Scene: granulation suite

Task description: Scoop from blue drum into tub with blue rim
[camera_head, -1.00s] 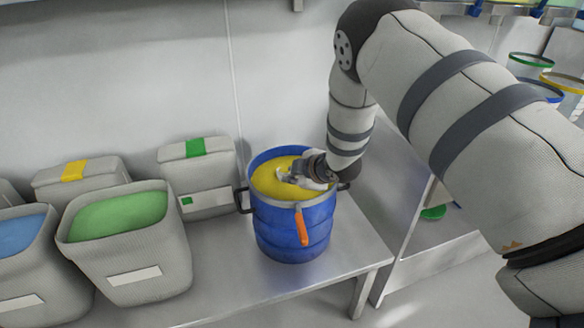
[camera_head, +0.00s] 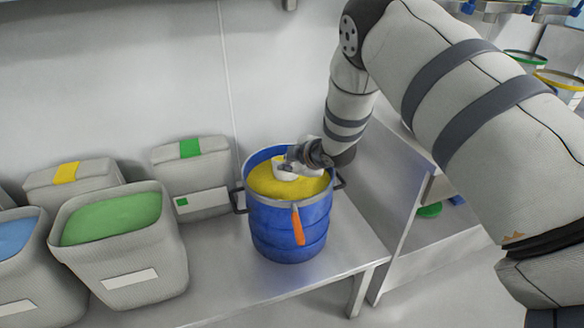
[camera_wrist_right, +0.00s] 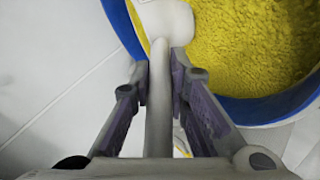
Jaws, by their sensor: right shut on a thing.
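The blue drum (camera_head: 290,232) stands on a metal bench, filled with yellow powder (camera_head: 262,183). My right gripper (camera_head: 300,158) is over the drum's mouth, shut on the handle of a white scoop (camera_head: 284,169). In the right wrist view the handle (camera_wrist_right: 159,100) runs between the fingers of my right gripper (camera_wrist_right: 160,72), and the scoop's head (camera_wrist_right: 165,20) is over the yellow powder. The scoop's load cannot be seen. The tub with the blue rim cannot be made out now; my right arm covers part of that side. My left gripper is not in view.
An orange piece (camera_head: 298,226) hangs at the drum's front. Grey bins with green powder (camera_head: 112,218) and blue powder (camera_head: 16,236) stand to the left, closed bins behind. Tubs with a green rim (camera_head: 525,56) and a yellow rim (camera_head: 562,80) stand at the upper right.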

